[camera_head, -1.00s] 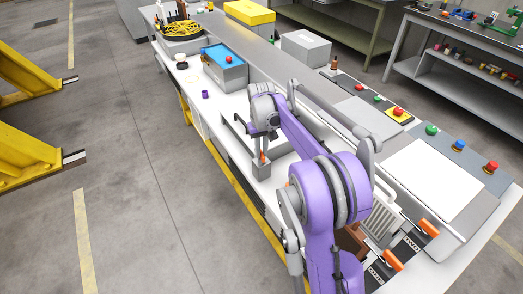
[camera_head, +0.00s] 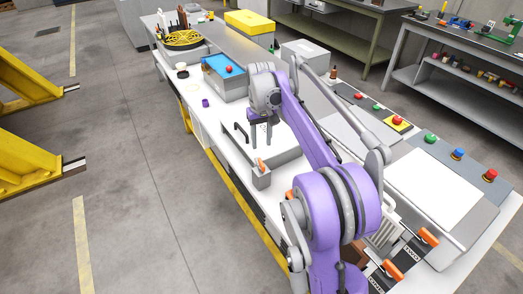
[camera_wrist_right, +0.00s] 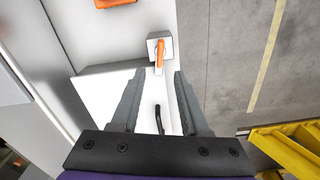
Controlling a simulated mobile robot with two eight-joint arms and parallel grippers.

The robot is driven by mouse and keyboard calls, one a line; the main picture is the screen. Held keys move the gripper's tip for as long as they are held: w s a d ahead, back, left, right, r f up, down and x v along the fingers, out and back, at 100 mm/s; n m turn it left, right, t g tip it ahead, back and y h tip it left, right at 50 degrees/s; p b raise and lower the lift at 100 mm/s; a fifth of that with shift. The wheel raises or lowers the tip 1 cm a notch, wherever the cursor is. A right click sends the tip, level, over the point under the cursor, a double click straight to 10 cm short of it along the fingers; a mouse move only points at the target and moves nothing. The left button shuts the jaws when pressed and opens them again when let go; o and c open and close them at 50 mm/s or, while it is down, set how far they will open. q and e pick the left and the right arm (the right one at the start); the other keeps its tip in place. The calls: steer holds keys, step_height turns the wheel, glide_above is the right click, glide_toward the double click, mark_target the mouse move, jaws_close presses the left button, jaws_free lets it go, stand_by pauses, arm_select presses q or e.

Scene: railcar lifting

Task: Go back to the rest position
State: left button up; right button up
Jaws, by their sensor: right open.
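My right gripper (camera_head: 262,138) hangs open and empty above the white bench, at the end of my purple arm. In the right wrist view its two fingers (camera_wrist_right: 160,82) are spread, with nothing held between them. A black handle (camera_wrist_right: 158,118) on a white surface shows between the fingers, apart from them as far as I can tell. An orange lever (camera_wrist_right: 159,54) on a small grey block lies just past the fingertips. In the head view the black handle (camera_head: 241,132) is left of the gripper and the orange lever (camera_head: 261,165) is below it. My left gripper is not in view.
A blue-topped box (camera_head: 222,66) with a red button stands beyond the gripper. Control panels with coloured buttons line the bench's right side. Yellow steel supports (camera_head: 25,150) stand on the floor at left. The floor between them and the bench is clear.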

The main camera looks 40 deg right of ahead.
steer(key=shift+r, duration=0.9)
steer(key=s+a+f+n+t, duration=0.1)
steer(key=s+a, duration=0.4)
steer(key=a, duration=0.2)
steer(key=s+a+n+t, duration=0.1)
steer(key=s+a, duration=0.3)
steer(key=a, duration=0.3)
steer(key=s+a+f+n+t, duration=0.1)
steer(key=s+a+f, duration=0.3)
steer(key=s, duration=0.3)
steer(key=s+a+f+n+t, duration=0.1)
steer(key=s+a+f+t, duration=0.1)
steer(key=s+a+f, duration=0.3)
steer(key=s+f, duration=0.1)
steer(key=s, duration=0.1)
steer(key=shift+s+a+f, duration=0.2)
steer(key=shift+s+f, duration=0.05)
steer(key=shift+s, duration=0.15)
